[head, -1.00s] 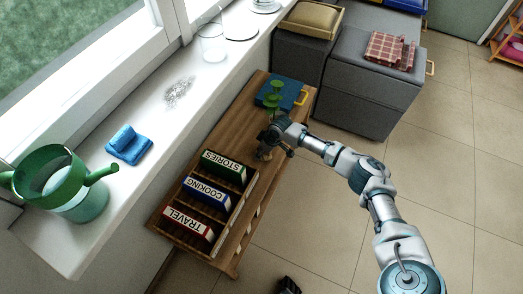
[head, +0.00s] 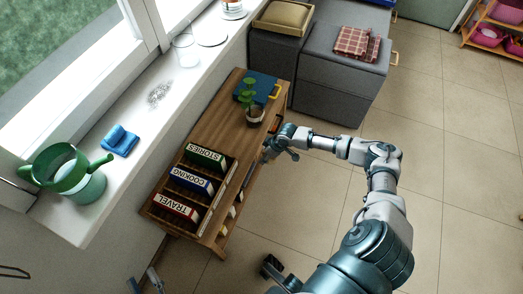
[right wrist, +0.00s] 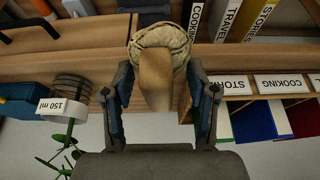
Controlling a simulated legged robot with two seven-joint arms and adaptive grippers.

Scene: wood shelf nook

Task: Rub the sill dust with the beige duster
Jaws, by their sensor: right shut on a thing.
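The beige duster shows in the right wrist view as a bundled head (right wrist: 160,38) with a wooden handle (right wrist: 155,82) between my fingers. My right gripper (right wrist: 160,88) is shut on the handle. In the head view my right gripper (head: 268,155) is at the open front side of the wooden shelf unit, below the sill; the duster cannot be made out there. The grey sill dust (head: 160,92) lies in a patch on the white window sill (head: 130,105), apart from the gripper. My left gripper (head: 145,281) is low at the bottom edge, partly cut off, its fingers apart and empty.
On the sill are a green watering can (head: 75,175), a blue cloth (head: 120,141) and a clear glass (head: 185,52). The shelf unit (head: 232,125) carries a potted plant (head: 252,108), a blue box and labelled books. A grey cabinet (head: 335,85) stands behind it.

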